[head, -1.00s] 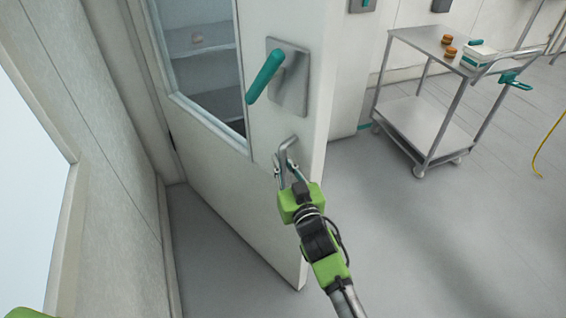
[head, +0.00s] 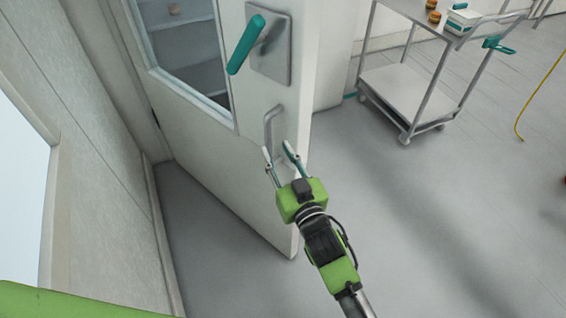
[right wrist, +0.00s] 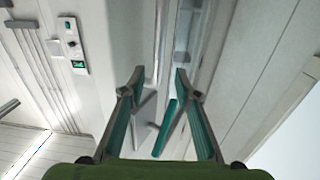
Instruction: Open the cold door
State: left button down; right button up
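The white cold door (head: 215,165) stands open, swung out from its frame, with a window onto shelves. It carries a teal lever (head: 246,45) on a grey plate (head: 283,52) and, below that, a grey pull handle (head: 269,122). My right gripper (head: 279,155) is open and empty, fingertips just below the handle and seemingly clear of it. The right wrist view shows its two fingers spread (right wrist: 155,78), with the teal lever (right wrist: 166,127) beyond them. My left gripper is not in view.
A steel trolley (head: 405,92) stands at the right with a white box (head: 463,20) and small orange-brown items on top. A yellow hose (head: 537,95) lies on the floor far right. A wall (head: 75,150) runs close at left.

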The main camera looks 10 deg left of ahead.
jog(key=v, duration=0.3)
jog(key=shift+s+d, duration=0.15)
jog(key=shift+s, duration=0.25)
jog(key=s+d+f+g+h, duration=0.2)
jog(key=s+d+f, duration=0.15)
jog(key=f, duration=0.85)
jog(key=s+d+f+m+g+h, duration=0.1)
jog(key=s+d+f+g, duration=0.3)
jog(key=f, duration=0.8)
jog(key=s+d+f+g+h, duration=0.15)
jog(key=d+f, duration=0.35)
jog(key=f, duration=0.7)
jog(key=s+d+f+m+g+h, duration=0.1)
jog(key=s+d+f, duration=0.3)
jog(key=s+f, duration=0.25)
jog(key=s+d+f+g+h, duration=0.1)
jog(key=s+d+f+g, duration=0.1)
jog(key=s+d+f, duration=0.35)
jog(key=s+d+f+g+h, duration=0.1)
jog(key=s+d+f+g, duration=0.1)
jog(key=s, duration=0.9)
jog(key=s+d+f+m+g+h, duration=0.1)
jog(key=s+d+f, duration=0.4)
jog(key=s, duration=0.7)
jog(key=shift+f+g, duration=0.65)
jog(key=shift+f, duration=0.15)
